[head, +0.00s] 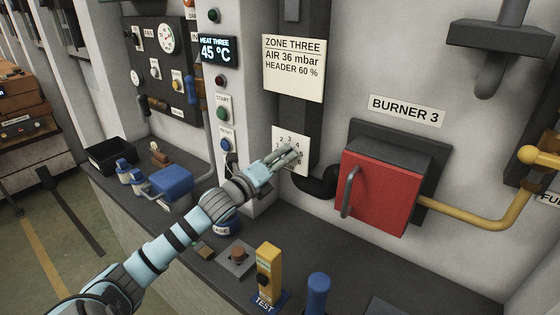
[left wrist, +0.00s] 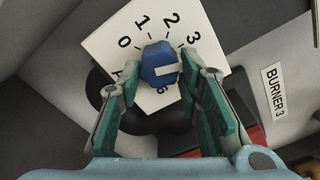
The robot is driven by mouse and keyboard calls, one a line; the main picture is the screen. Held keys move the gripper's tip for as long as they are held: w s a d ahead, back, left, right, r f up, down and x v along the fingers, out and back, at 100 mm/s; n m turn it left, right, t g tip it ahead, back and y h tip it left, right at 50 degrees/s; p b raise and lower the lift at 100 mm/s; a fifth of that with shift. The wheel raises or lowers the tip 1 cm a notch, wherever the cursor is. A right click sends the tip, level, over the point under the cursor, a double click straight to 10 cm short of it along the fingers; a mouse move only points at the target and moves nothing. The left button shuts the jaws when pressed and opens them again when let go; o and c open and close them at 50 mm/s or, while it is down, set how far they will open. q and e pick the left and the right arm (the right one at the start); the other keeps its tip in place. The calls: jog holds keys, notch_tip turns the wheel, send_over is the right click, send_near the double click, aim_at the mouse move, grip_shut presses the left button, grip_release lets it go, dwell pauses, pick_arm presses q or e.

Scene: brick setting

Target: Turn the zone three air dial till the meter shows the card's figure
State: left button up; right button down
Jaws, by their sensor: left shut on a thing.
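The zone three air dial is a white plate (head: 284,139) with numerals on the wall below the card; its numerals 0 to 3 show plainly in the left wrist view (left wrist: 112,25). Its blue knob (left wrist: 154,62) has a white pointer line aimed right, past the 3; the finger hides the numeral there. My left gripper (head: 291,153) is shut on the knob, a finger on each side, also in the left wrist view (left wrist: 157,68). The card (head: 293,69) reads ZONE THREE, AIR 36 mbar, HEADER 60 %. I cannot make out the air meter. My right gripper is not in view.
A red burner box (head: 385,185) with a grey handle stands right of the dial, joined to a yellow pipe (head: 470,217). A display (head: 217,51) reads 45 °C. The ledge holds a blue box (head: 170,186), a yellow TEST device (head: 268,268) and a blue handle (head: 317,290).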

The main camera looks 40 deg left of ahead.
pick_arm(q)
jog(key=shift+r+m, duration=0.25)
jog(key=shift+m, duration=0.25)
jog(key=o, duration=0.9)
jog(key=shift+w, duration=0.1)
jog(key=shift+c, duration=0.2)
jog(key=shift+o, duration=1.4)
jog(key=shift+f, duration=0.1)
jog(key=shift+a+f, duration=0.1)
